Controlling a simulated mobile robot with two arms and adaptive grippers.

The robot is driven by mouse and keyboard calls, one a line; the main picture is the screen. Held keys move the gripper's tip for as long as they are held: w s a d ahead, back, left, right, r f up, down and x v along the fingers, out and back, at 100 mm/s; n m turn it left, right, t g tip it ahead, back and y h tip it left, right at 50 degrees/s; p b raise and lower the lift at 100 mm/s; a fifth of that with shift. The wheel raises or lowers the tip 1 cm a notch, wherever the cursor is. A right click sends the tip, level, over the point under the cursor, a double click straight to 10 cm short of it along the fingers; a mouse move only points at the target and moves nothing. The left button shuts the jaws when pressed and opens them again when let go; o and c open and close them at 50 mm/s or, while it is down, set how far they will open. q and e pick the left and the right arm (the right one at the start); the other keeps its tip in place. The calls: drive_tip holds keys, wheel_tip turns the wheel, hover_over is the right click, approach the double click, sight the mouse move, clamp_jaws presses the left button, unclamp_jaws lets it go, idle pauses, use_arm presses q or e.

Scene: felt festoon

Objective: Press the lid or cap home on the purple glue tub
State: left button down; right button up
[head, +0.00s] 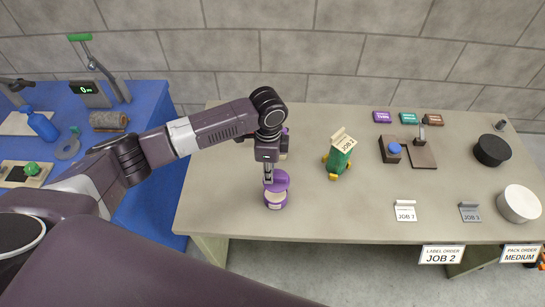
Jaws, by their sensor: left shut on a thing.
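The purple glue tub (275,205) stands upright near the front left of the grey table, with a pale top showing. Its purple lid (281,180) is just above and behind the tub's top and is not seated flat on it. I cannot tell whether the lid touches the rim. My left gripper (268,179) points down and is shut on the lid, at its left side. The gripper hides part of the lid. My right gripper is not in view.
Another purple item is partly hidden behind my arm. A blue-button block (392,150), a stamp-like device (423,152) and black (492,150) and white (518,204) round pieces are farther right. The table around the tub is clear.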

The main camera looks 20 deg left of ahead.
use_arm(q)
drive_tip(key=shift+f, duration=0.2)
drive_tip(key=shift+a+f+b, duration=0.1)
drive_tip(key=shift+f+b, duration=0.3)
drive_tip(key=shift+b, duration=0.15)
drive_tip(key=shift+f+b, duration=0.25)
drive_tip(key=shift+b, duration=0.05)
drive_tip(key=shift+f+b, duration=0.3)
drive_tip(key=shift+b, duration=0.05)
wheel_tip(320, 180, down, 2)
drive_tip(key=b, duration=0.2)
drive_tip(key=shift+b, duration=0.3)
drive_tip(key=shift+f, duration=0.3)
drive_tip(key=shift+f+b, duration=0.4)
drive_tip(key=shift+f, duration=0.45)
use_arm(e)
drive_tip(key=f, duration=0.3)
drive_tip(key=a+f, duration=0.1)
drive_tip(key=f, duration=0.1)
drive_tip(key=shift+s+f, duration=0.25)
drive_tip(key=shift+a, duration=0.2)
